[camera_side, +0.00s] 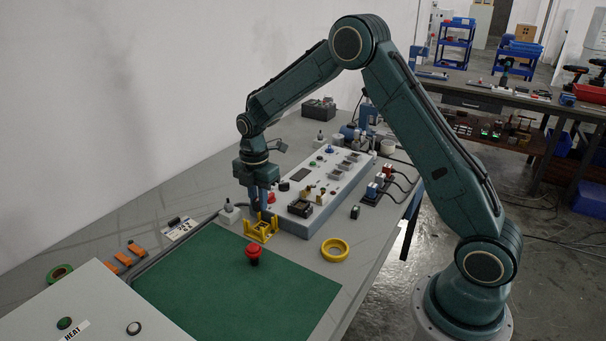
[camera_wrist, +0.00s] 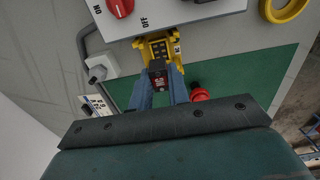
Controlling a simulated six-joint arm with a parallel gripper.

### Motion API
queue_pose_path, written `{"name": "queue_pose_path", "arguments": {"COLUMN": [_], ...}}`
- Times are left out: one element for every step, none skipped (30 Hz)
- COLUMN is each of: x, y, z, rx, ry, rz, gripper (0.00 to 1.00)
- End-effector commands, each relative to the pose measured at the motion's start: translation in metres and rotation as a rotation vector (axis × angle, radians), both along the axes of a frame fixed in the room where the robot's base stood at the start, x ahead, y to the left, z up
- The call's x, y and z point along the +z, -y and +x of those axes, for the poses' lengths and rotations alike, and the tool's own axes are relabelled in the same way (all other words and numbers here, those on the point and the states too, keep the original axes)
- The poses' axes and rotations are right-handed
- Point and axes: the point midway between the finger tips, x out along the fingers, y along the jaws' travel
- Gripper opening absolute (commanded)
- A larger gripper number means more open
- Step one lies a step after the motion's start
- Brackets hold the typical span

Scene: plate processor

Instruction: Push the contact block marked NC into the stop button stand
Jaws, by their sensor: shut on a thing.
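My gripper (camera_side: 259,205) points down at the yellow stop button stand (camera_side: 261,231). In the wrist view its two blue fingers (camera_wrist: 159,88) are shut on a dark contact block (camera_wrist: 158,66) with a red label, whose marking is too small to read. The block is at the near edge of the yellow stand in the wrist view (camera_wrist: 174,50). I cannot tell whether they touch. In the side view the block is hard to make out. A red mushroom stop button (camera_side: 254,251) stands on the green mat beside the stand, and it also shows in the wrist view (camera_wrist: 200,94).
A grey control panel (camera_side: 328,187) with buttons and switches stands close behind the stand. A yellow ring (camera_side: 335,249) lies to the right. A small grey post (camera_side: 229,213) stands just left of my gripper. The green mat (camera_side: 210,290) is mostly clear.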

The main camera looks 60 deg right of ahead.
Motion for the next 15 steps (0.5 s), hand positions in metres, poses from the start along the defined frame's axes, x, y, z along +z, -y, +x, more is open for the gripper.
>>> {"name": "queue_pose_path", "arguments": {"x": [-0.004, -0.007, -0.009, -0.012, -0.014, -0.016, -0.018, -0.021, -0.024, -0.026, -0.027, -0.030, -0.031, -0.033, -0.035], "y": [0.000, 0.000, 0.000, 0.000, 0.000, 0.000, 0.000, 0.000, 0.000, 0.000, 0.000, 0.000, 0.000, 0.000, 0.000], "z": [0.000, 0.000, 0.000, 0.000, 0.000, 0.000, 0.000, 0.000, -0.001, -0.001, -0.001, -0.001, 0.000, 0.000, 0.000], "rx": [0.000, 0.000, 0.000, 0.000, 0.000, 0.000, 0.000, 0.000, 0.000, 0.000, 0.000, 0.000, 0.000, 0.000, 0.000], "ry": [-0.002, -0.002, -0.002, -0.002, -0.002, -0.002, -0.002, -0.002, -0.003, -0.003, -0.003, -0.002, -0.002, -0.001, -0.001], "rz": [0.000, 0.000, 0.000, 0.000, 0.000, 0.000, 0.000, 0.000, 0.000, 0.000, 0.000, 0.000, 0.000, 0.000, 0.000], "gripper": [0.00, 0.00, 0.00, 0.00, 0.00, 0.00, 0.00, 0.00, 0.00, 0.00, 0.00, 0.00, 0.00, 0.00, 0.00]}}
